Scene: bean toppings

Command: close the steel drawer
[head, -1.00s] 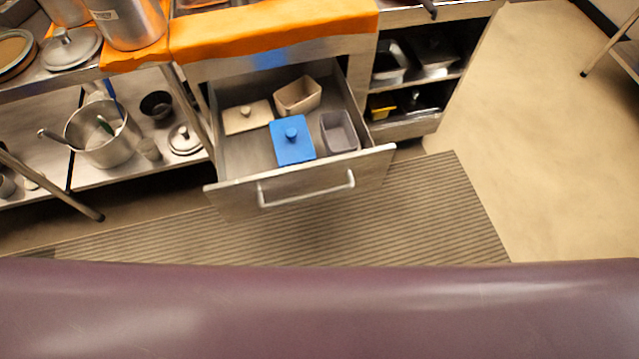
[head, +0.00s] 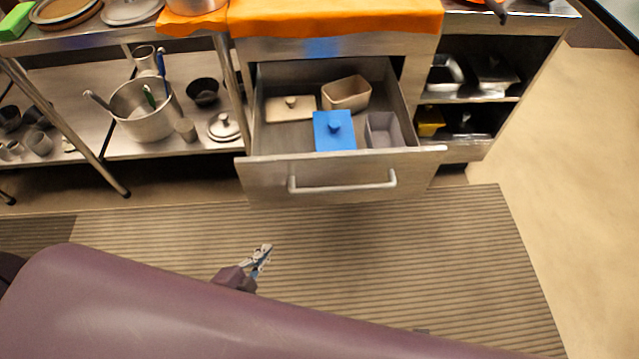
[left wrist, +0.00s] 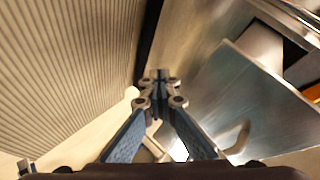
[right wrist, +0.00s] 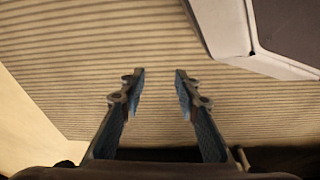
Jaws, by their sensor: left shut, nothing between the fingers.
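The steel drawer (head: 270,182) is pulled open under the counter, with its pale bar handle (head: 342,187) on the front. Inside are a blue lidded box (head: 334,138), a beige lid (head: 291,115), a beige container (head: 346,94) and a grey container (head: 383,134). My left gripper (head: 264,254) is shut and empty, over the mat in front of the drawer and apart from it. In the left wrist view, its fingertips (left wrist: 158,80) meet, and a steel panel (left wrist: 265,95) is to the right. My right gripper (right wrist: 159,75) is open and empty above the mat in the right wrist view.
A striped mat (head: 400,250) covers the floor before the drawer. A shelf with a steel pot (head: 145,122) is on the left, and an open shelf unit (head: 478,98) is on the right. An orange cloth (head: 335,20) covers the counter above the drawer.

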